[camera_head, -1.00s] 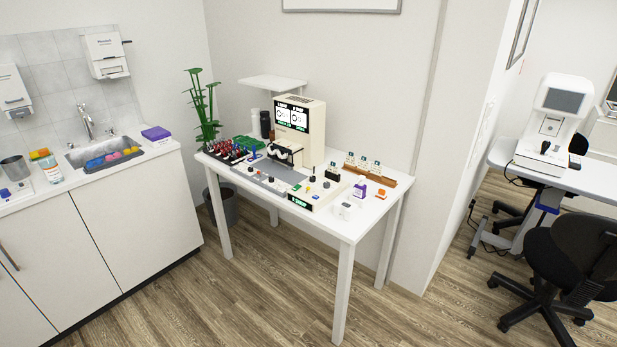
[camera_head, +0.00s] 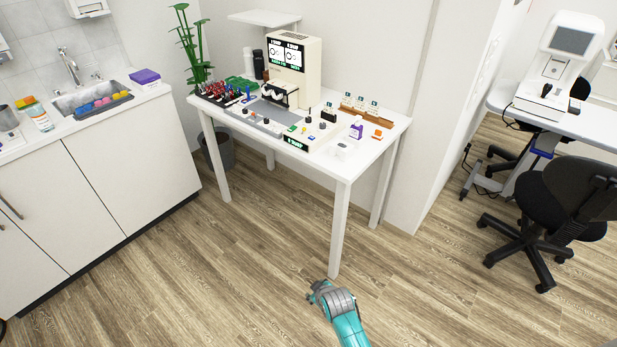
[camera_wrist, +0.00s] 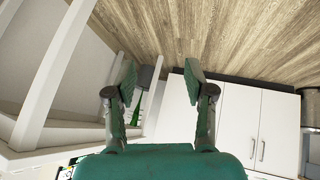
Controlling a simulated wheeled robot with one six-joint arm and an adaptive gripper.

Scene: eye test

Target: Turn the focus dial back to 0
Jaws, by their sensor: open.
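The eye-test device (camera_head: 292,66) stands at the back of the white table (camera_head: 374,147), with two lit screens on its upper face. In front of it is a flat panel (camera_head: 268,124) with several small dark knobs and coloured buttons. I cannot tell which knob is the focus dial, and its marks are too small to read. My gripper (camera_head: 316,292) is low over the floor in front of the table, apart from everything. In the wrist view my gripper (camera_wrist: 160,85) is open, with nothing between its fingers.
A rack of red-and-dark items (camera_head: 222,92) is at the table's left end; a brown card stand (camera_head: 358,113) and a purple bottle (camera_head: 356,130) are at its right. A counter with a sink (camera_head: 84,95) stands left, a black chair (camera_head: 570,195) right. The floor before the table is clear.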

